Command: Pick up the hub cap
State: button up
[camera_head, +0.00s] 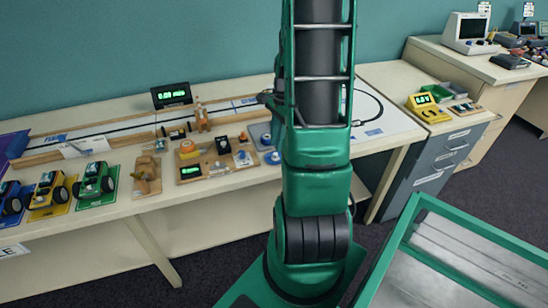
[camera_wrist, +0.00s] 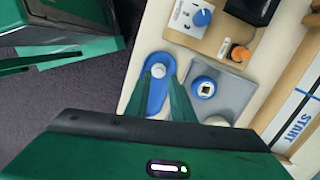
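In the wrist view, a small pale round piece (camera_wrist: 158,70), which looks like the hub cap, sits on a blue rounded plate (camera_wrist: 155,101) at the table's edge. My gripper (camera_wrist: 161,80) points down at this plate. Its two green fingers are apart, one on either side of the plate's middle, with nothing visibly held between them. I cannot tell the height of the fingertips above the piece. The blue plate also shows in the head view (camera_head: 272,158), just left of my arm. My gripper is out of sight there.
Right of the blue plate, a grey tray (camera_wrist: 231,92) holds a blue ring with a square centre (camera_wrist: 204,87). A wooden board with a blue knob (camera_wrist: 202,17) and an orange knob (camera_wrist: 240,53) lies beyond. A green-rimmed bin (camera_head: 408,222) stands at right.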

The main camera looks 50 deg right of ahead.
aim_at(275, 156)
jog(key=f, duration=0.4)
jog(key=shift+a, duration=0.25)
grip_shut()
